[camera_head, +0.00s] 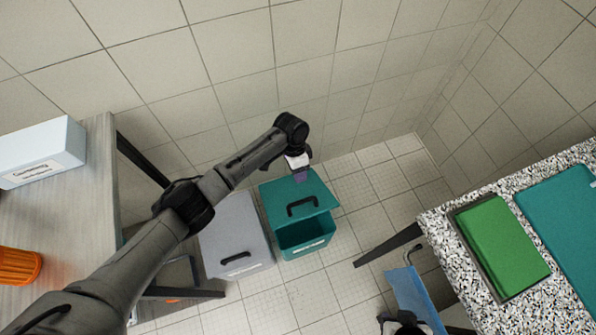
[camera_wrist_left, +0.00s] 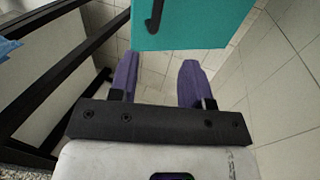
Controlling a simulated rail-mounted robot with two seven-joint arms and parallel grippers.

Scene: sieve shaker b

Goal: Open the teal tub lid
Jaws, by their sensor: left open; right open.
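The teal tub (camera_head: 307,246) stands on the tiled floor, and its dark inside shows through a gap at the front. Its teal lid (camera_head: 273,205), with a black handle (camera_head: 302,206), sits raised at the front above that gap. My left gripper (camera_head: 301,174) is open, with its purple fingers over the rear part of the lid. In the left wrist view the fingers (camera_wrist_left: 158,68) are apart with nothing between them, and the lid (camera_wrist_left: 200,22) shows beyond them. I cannot tell whether they touch it. My right gripper (camera_head: 385,318) is at the bottom edge, mostly cut off.
A grey lidded tub (camera_head: 229,222) stands just left of the teal one. A wooden table (camera_head: 85,200) with a white box is at left. A speckled counter (camera_head: 455,250) with a green tray is at right. A blue object (camera_head: 412,292) stands beside the counter.

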